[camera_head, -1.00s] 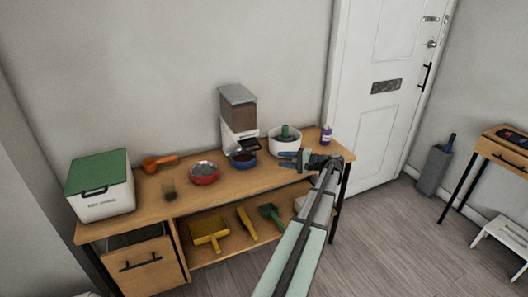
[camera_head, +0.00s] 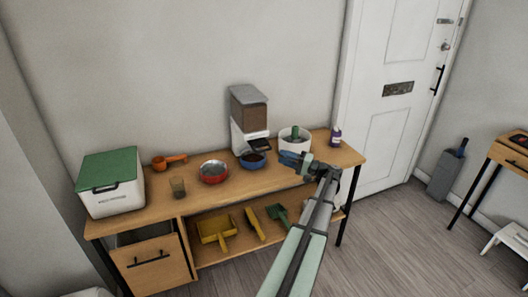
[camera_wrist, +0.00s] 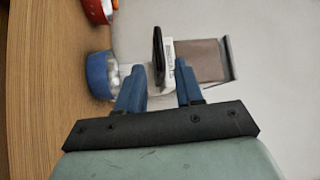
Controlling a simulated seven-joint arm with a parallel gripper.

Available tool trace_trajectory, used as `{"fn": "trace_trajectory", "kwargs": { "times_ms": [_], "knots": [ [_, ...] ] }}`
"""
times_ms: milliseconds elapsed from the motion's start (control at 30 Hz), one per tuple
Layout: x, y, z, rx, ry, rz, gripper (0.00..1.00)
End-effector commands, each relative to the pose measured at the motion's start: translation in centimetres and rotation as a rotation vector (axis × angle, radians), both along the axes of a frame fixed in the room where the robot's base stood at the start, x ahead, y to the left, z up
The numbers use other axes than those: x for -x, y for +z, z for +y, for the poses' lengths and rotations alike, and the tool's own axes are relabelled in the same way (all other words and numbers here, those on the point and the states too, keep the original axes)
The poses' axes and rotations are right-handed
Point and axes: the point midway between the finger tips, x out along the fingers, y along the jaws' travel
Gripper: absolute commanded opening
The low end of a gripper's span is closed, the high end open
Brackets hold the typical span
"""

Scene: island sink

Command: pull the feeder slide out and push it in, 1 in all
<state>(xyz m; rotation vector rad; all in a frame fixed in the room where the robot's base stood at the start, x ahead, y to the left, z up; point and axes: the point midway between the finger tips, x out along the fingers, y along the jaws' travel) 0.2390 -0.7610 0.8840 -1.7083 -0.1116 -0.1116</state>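The feeder (camera_head: 249,112) stands at the back of the wooden table, with a grey lid, a brown-filled hopper and a white base. Its dark slide (camera_head: 260,145) juts from the front above a blue bowl (camera_head: 253,161). How far the slide is out is unclear. My gripper (camera_head: 286,158) is to the right of the slide, in front of the white bowl. In the wrist view, my gripper (camera_wrist: 159,75) has its two blue fingers apart and nothing held. The dark slide (camera_wrist: 157,48) appears edge-on just beyond the gap between the fingertips, with the feeder's hopper (camera_wrist: 203,60) behind.
A white bowl (camera_head: 303,146) with a green item and a purple bottle (camera_head: 336,137) stand to the right.

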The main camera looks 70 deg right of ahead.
Motion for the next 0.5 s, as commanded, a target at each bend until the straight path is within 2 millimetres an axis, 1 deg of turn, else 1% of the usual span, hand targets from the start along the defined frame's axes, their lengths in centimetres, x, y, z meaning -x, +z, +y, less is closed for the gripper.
{"fn": "trace_trajectory", "kwargs": {
  "times_ms": [33,100,300,500],
  "knots": [
    [-1.0,0.1,0.1,0.0,0.002,-0.001,0.36],
    [-2.2,0.3,0.1,-0.001,0.002,-0.001,0.36],
    [-5.6,0.8,0.1,-0.002,0.002,0.0,0.36],
    [-8.2,1.1,0.1,-0.002,0.001,0.0,0.36]
  ]
}}
